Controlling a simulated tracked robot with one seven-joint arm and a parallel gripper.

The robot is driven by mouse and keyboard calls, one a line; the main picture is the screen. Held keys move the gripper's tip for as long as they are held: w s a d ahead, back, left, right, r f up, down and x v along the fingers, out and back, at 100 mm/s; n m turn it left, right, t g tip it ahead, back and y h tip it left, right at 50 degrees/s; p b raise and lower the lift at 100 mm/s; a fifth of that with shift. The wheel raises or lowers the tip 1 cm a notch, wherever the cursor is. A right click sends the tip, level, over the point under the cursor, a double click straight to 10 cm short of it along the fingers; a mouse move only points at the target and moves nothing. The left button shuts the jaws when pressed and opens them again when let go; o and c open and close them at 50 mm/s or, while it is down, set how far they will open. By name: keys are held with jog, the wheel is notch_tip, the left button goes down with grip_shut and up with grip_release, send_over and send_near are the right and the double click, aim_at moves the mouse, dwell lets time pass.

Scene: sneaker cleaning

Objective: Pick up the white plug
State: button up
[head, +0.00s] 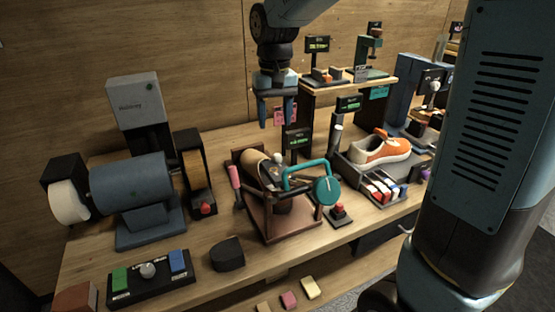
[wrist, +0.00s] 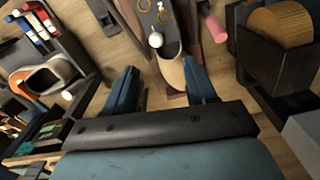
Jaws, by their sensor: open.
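A small white rounded piece (head: 278,158), which looks like the white plug, sits at the top of a tan shoe-shaped form (head: 252,166) on a brown wooden stand (head: 270,222). In the wrist view the white piece (wrist: 156,40) shows beyond my fingertips, near the tan form's opening (wrist: 170,66). My gripper (head: 275,114) is open and empty, pointing down above and behind the stand. In the wrist view its two blue fingers (wrist: 161,88) are spread wide, with the tan form's end between them. I cannot tell how the white piece is fixed.
A teal clamp-like handle (head: 327,190) stands close to the white piece on the right. A blue grinder (head: 130,185) is at left. An orange sneaker (head: 380,148) and a shelf (head: 350,82) are at right. A pink-handled tool (head: 235,180) leans beside the stand.

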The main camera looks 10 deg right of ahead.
send_over(277, 154)
jog(key=f, duration=0.5)
jog(key=shift+a+f, duration=0.25)
jog(key=shift+s+d+f, duration=0.1)
jog(key=shift+d+f, duration=0.05)
jog(key=shift+f, duration=1.2)
jog(key=shift+d+f, duration=0.15)
jog(key=shift+f, duration=1.15)
jog(key=shift+c, duration=0.5)
grip_shut()
jog(key=shift+r, duration=0.1)
